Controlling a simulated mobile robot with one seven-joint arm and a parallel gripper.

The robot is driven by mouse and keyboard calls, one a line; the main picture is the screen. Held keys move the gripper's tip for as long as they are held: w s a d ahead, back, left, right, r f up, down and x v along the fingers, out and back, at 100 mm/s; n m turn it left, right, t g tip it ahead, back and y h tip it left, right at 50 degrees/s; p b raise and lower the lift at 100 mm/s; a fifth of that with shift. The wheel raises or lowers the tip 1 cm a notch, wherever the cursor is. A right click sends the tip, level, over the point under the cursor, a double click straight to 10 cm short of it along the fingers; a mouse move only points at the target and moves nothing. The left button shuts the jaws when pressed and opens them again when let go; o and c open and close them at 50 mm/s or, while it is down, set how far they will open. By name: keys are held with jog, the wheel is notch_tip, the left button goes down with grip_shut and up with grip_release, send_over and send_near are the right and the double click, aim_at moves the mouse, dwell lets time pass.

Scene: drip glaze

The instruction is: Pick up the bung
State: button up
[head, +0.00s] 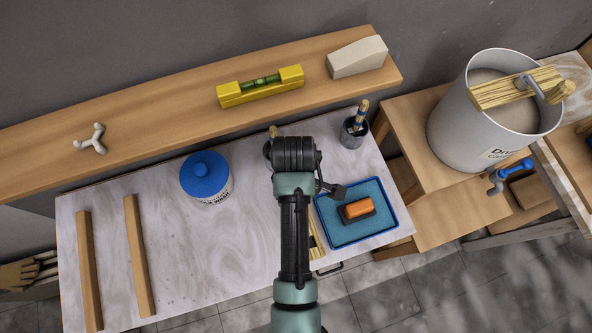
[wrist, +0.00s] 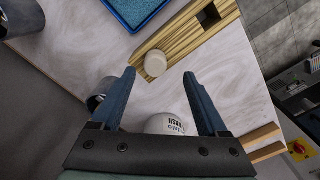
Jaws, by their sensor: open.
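The bung appears to be the pale, round-topped stopper (wrist: 155,64) in the wrist view. It sits at the near end of a striped wooden block (wrist: 187,38) that has a square hole; whether it rests on the block or just against it, I cannot tell. My gripper (wrist: 160,75) is open, its two blue fingers apart with nothing between them, and the stopper shows just beyond the fingertips, near the middle of the gap. In the head view my arm hides the stopper, and only a sliver of the striped block (head: 316,241) shows.
A blue tray (head: 388,232) holding an orange-topped block (head: 357,210) lies close on the right. A blue-lidded wash jar (head: 206,178) stands left, and a dark cup (head: 352,134) with a brush stands behind. Two wooden strips (head: 139,256) lie left. The middle-left tabletop is bare.

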jog(key=shift+w+d+f+p, duration=0.15)
jog(key=shift+f+p, duration=0.1)
jog(key=shift+f, duration=1)
jog(key=shift+w+d+f+p, duration=0.15)
jog(key=shift+f+p, duration=0.1)
jog(key=shift+f, duration=1)
jog(key=shift+a, duration=0.1)
jog(key=shift+c, duration=0.4)
grip_shut()
